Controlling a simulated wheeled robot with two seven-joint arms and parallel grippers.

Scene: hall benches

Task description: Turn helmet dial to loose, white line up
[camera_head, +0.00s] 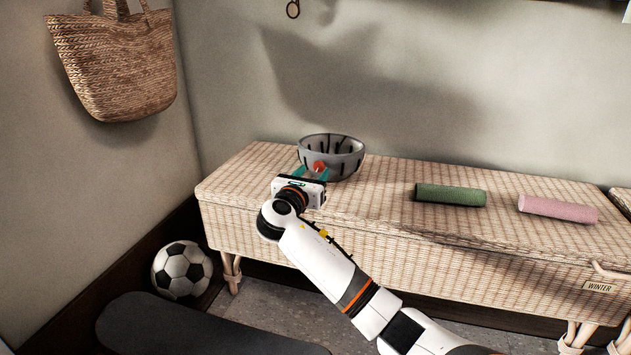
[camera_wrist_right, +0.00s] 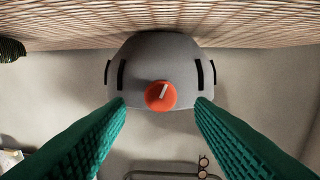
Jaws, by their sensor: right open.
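The grey helmet (camera_head: 343,165) rests like an open bowl on the wicker bench, with dark slots in its shell. Its round orange-red dial (camera_wrist_right: 157,101) faces my right wrist camera. The white line (camera_wrist_right: 164,90) on the dial runs from near its middle toward the picture's top, leaning slightly right; the bench is at the top of that view. My right gripper (camera_head: 311,173) is open in front of the dial. Its green fingers stand on either side of the dial in the wrist view (camera_wrist_right: 160,106), with gaps and nothing between them. My left gripper is not in view.
The wicker bench (camera_head: 400,222) has a green roll (camera_head: 450,195) and a pink roll (camera_head: 557,208) to the helmet's right. A woven bag (camera_head: 115,65) hangs on the left wall. A football (camera_head: 181,270) lies on the floor. The bench top between helmet and green roll is clear.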

